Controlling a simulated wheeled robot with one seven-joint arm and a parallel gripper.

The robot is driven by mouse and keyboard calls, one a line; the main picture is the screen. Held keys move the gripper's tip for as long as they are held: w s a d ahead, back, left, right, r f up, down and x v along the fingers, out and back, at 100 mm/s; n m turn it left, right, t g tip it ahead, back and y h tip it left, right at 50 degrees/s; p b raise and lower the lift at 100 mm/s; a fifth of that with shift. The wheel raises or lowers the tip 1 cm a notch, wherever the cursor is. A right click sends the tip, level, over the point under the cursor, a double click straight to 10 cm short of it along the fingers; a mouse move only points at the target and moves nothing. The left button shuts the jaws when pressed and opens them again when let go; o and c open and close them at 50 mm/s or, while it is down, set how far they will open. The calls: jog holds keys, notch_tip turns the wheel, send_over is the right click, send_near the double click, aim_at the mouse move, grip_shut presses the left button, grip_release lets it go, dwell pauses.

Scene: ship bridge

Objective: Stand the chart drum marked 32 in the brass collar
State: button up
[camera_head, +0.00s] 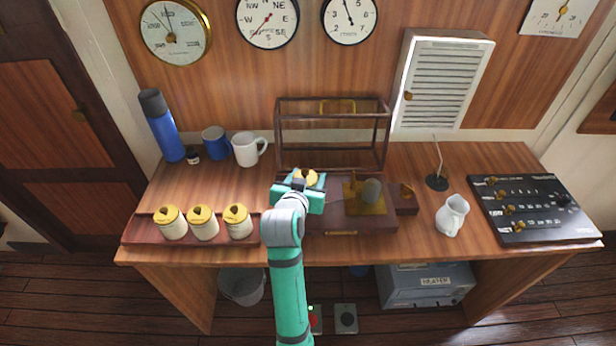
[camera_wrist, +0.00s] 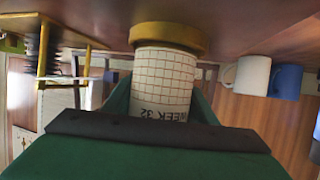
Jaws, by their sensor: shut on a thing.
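The chart drum marked 32 (camera_wrist: 163,85) is a white gridded cylinder, shown upside down in the wrist view with "WEEK 32" lettering. My gripper (camera_head: 300,190) is shut around it, with a green finger on each side. In the head view only the drum's yellow top (camera_head: 311,178) shows past my gripper. A wider brass ring, apparently the collar (camera_wrist: 168,37), sits on the brown instrument base (camera_head: 350,222) at the drum's lower end. The drum looks upright and lined up with it. I cannot tell how deep it sits. My arm hides the collar in the head view.
Several like objects stand close by: three yellow-topped drums (camera_head: 204,222) in a wooden rack at left. A glass case (camera_head: 333,135) rises behind, and a brass mechanism (camera_head: 367,192) stands right of my gripper. Mugs (camera_head: 247,149), a white jug (camera_head: 452,215) and a control panel (camera_head: 535,207) share the desk.

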jog(key=shift+f, duration=0.45)
jog(key=o, duration=0.9)
jog(key=shift+v, duration=5.55)
